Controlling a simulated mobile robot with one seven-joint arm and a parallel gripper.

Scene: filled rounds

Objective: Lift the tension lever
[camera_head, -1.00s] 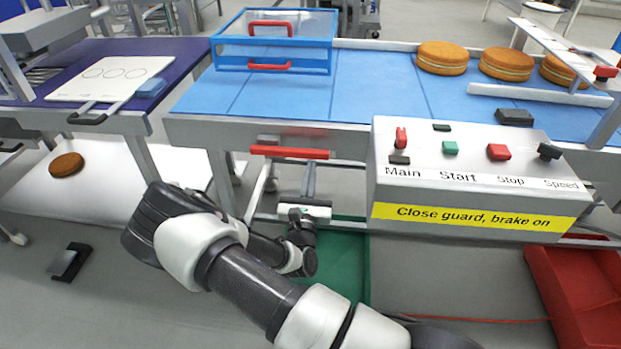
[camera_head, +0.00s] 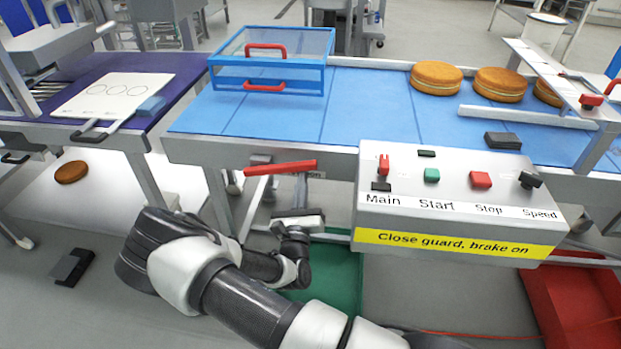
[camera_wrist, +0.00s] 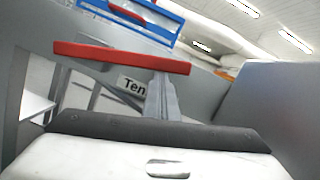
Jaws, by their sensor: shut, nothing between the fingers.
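The tension lever is a red bar (camera_head: 280,168) on the front of the conveyor frame, left of the control box. It slopes slightly, with its right end higher. In the wrist view the red bar (camera_wrist: 120,57) crosses ahead, with a partly hidden label starting "Ten" (camera_wrist: 132,85) behind it. My gripper (camera_head: 301,190) is below the bar, fingers pointing up. In the wrist view the shut, empty fingers (camera_wrist: 160,97) reach up to the underside of the bar, right of its middle. I cannot tell whether they touch it.
The control box (camera_head: 455,200), with a yellow "Close guard, brake on" strip, juts out to the right of my gripper. A green tray (camera_head: 335,275) lies below and a red crate (camera_head: 575,300) at right. A blue-framed guard (camera_head: 270,60) stands on the belt above.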

